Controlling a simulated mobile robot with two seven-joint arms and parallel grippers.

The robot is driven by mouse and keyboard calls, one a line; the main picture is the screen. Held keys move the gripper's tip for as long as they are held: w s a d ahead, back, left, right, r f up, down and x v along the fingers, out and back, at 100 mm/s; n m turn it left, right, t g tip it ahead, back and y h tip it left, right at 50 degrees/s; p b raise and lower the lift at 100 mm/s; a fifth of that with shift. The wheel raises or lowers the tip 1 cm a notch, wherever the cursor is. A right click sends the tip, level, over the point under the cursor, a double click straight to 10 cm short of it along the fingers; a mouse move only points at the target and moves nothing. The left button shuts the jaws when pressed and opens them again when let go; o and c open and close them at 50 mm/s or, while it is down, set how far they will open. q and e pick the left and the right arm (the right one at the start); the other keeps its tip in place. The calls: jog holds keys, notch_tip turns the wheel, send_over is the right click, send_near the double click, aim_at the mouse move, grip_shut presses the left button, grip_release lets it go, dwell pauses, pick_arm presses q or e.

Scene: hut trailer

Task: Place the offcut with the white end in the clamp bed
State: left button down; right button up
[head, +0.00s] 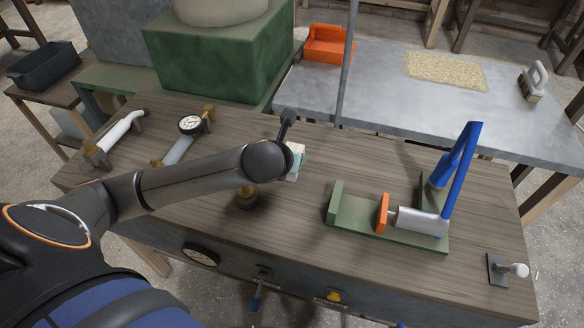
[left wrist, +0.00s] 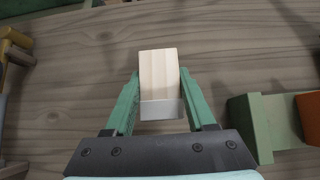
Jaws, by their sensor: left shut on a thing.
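My left gripper (head: 297,163) is over the wooden bench, partly hidden by its own arm. In the left wrist view its green fingers (left wrist: 160,76) are shut on a pale wooden offcut (left wrist: 160,68). The offcut's white end (left wrist: 162,109) faces back toward the palm, and its bare wood end points away. A bit of the offcut shows in the head view (head: 297,148). The green clamp bed (head: 358,216), with an orange jaw (head: 382,213) and blue lever (head: 461,172), is to the right of the gripper. The bed's end (left wrist: 266,122) shows at the right of the wrist view. My right gripper is not in view.
Gauge and pipe pieces (head: 190,125) lie on the bench's left side. A small plate with a white knob (head: 505,270) is at the right corner. Bench (head: 320,187) between gripper and clamp is clear.

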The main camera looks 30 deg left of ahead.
pick_arm(q)
jog(key=shift+w+a+f, duration=0.1)
jog(key=shift+w+f, duration=0.3)
jog(key=shift+f, duration=0.05)
jog(key=shift+w+f+b, duration=0.15)
jog(key=shift+f+b, duration=0.25)
jog(key=shift+f, duration=1.3)
jog(key=shift+c, duration=1.1)
grip_release()
jog(key=shift+f, duration=0.15)
